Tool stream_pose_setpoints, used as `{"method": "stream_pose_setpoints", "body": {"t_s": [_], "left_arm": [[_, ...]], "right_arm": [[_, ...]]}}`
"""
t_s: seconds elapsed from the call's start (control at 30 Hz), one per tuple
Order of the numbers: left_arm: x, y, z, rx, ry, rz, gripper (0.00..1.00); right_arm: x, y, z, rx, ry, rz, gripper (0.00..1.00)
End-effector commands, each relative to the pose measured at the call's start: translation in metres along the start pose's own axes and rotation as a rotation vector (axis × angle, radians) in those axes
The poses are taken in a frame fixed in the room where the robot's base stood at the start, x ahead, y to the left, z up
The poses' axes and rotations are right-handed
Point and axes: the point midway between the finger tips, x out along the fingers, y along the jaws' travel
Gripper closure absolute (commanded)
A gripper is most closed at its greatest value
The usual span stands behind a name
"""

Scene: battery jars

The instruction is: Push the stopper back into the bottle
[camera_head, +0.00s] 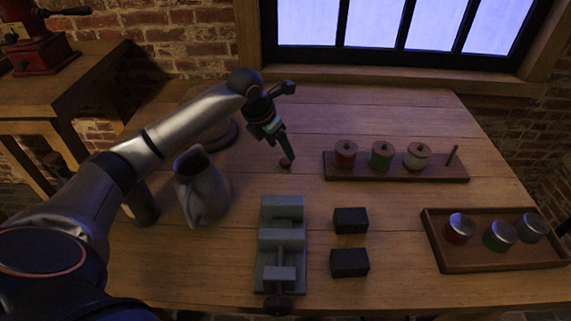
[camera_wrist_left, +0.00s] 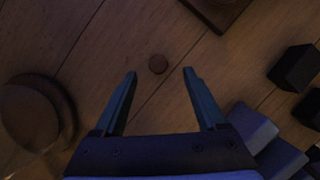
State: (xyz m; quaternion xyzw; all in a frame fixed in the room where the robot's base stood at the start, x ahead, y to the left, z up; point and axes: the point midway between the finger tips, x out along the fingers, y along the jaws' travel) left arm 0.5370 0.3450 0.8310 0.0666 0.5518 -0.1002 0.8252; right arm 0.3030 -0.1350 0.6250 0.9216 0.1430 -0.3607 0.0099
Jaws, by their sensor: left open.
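A dark upright cylinder (camera_head: 143,206), possibly the bottle, stands partly hidden behind my left arm.
A grey pitcher (camera_head: 202,190) stands near my left arm. A grey vise (camera_head: 281,243) and two black blocks (camera_head: 350,220) lie in front. A wooden rack (camera_head: 436,175) holds three lidded jars; a tray (camera_head: 437,250) holds three more. A round wooden base (camera_head: 222,137) stands behind my arm.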

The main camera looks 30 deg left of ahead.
Motion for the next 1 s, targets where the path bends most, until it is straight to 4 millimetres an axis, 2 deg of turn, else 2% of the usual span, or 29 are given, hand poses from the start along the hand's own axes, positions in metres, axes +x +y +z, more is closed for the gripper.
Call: {"method": "stream_pose_setpoints", "body": {"t_s": [0.1, 0.4, 0.73, 1.0], "left_arm": [[0.006, 0.000, 0.000, -0.001, -0.001, 0.001, 0.26], [0.008, 0.000, 0.000, -0.001, 0.000, 0.000, 0.26], [0.052, 0.002, -0.004, -0.001, 0.000, -0.002, 0.26], [0.059, 0.003, -0.003, 0.000, 0.000, 0.001, 0.26]], "right_arm": [[0.000, 0.000, -0.001, -0.001, 0.003, 0.001, 0.30], [-0.001, 0.001, -0.001, -0.001, 0.004, 0.001, 0.30], [0.002, 0.001, 0.006, 0.001, -0.004, 0.001, 0.30], [0.001, 0.001, 0.005, 0.001, -0.003, 0.002, 0.30]]}}
